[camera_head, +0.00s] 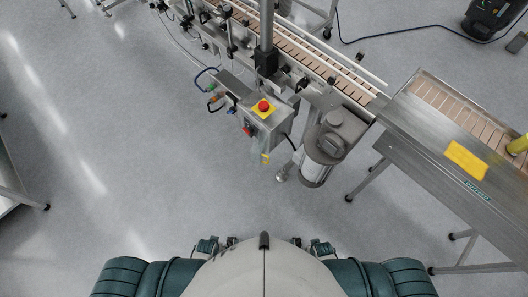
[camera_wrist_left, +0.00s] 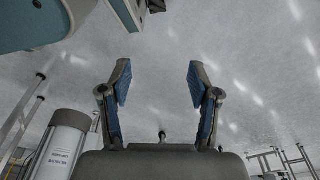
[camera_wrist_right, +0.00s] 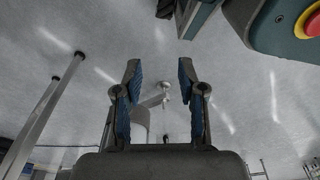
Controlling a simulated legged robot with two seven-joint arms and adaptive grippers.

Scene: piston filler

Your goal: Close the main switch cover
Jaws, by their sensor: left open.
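A grey metal control box (camera_head: 282,124) stands beside the conveyor in the head view, with a red mushroom button on a yellow plate (camera_head: 264,107) on top. A small red part (camera_head: 248,131) shows on its near left side, and a small yellow part (camera_head: 265,158) shows at its lower end. I cannot make out the main switch cover or how it stands. My left gripper (camera_head: 207,246) is near the bottom of the head view, apart from the box; its fingers (camera_wrist_left: 160,85) are open and empty. My right gripper (camera_head: 320,247) is also apart from the box; its fingers (camera_wrist_right: 160,80) are open and empty.
A grey motor housing (camera_head: 326,142) hangs right of the box. The conveyor (camera_head: 300,48) runs behind it. A steel table (camera_head: 410,125) with a yellow label stands at the right. Cables (camera_head: 213,88) sit left of the box. The floor (camera_head: 160,170) between me and the box is clear.

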